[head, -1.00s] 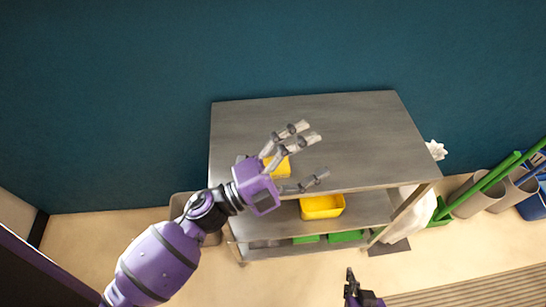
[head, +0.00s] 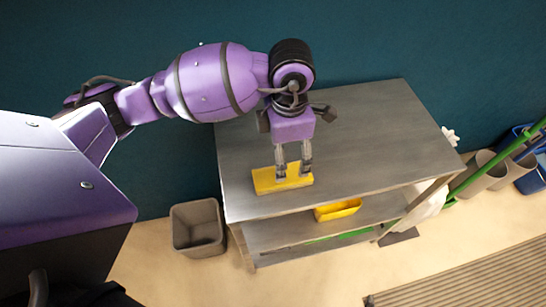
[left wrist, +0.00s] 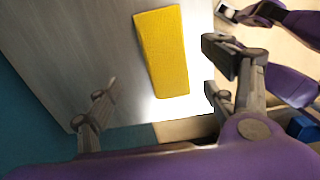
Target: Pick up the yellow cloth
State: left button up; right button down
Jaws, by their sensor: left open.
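The yellow cloth (head: 264,181) lies flat on the grey top of the cart (head: 375,135), near its front left edge. It is a flat yellow rectangle, also seen in the left wrist view (left wrist: 163,50). My left gripper (head: 293,174) is open and points down over the cloth; its fingertips overlap the cloth in the head view. In the left wrist view, the fingers (left wrist: 162,85) are spread with the cloth between and beyond them; contact cannot be told. My right gripper (left wrist: 230,12) shows small at the top right of the left wrist view, its state unclear.
A yellow bin (head: 338,209) sits on the shelf below the top. A grey bin (head: 198,228) stands on the floor left of the cart. More grey bins (head: 485,170) and green handles are at the right. The rest of the top is clear.

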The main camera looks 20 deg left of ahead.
pick_arm(q)
jog(key=f, duration=0.5)
jog(key=s+f, duration=0.1)
jog(key=f, duration=0.1)
jog(key=shift+a+f+p, duration=0.1)
jog(key=shift+f+p, duration=0.15)
jog(key=shift+p, duration=0.05)
jog(key=c, duration=1.3)
jog(key=shift+o, duration=0.2)
jog(key=shift+r, duration=0.6)
notch_tip(320, 180, up, 2)
jog(key=shift+s+r, duration=0.1)
jog(key=shift+r, duration=0.15)
jog(key=s+d+r, duration=0.8)
jog(key=s+r, duration=0.1)
jog(key=s, duration=0.1)
jog(key=shift+s+d+r, duration=0.2)
jog(key=shift+s+d, duration=0.1)
jog(key=shift+d, duration=0.1)
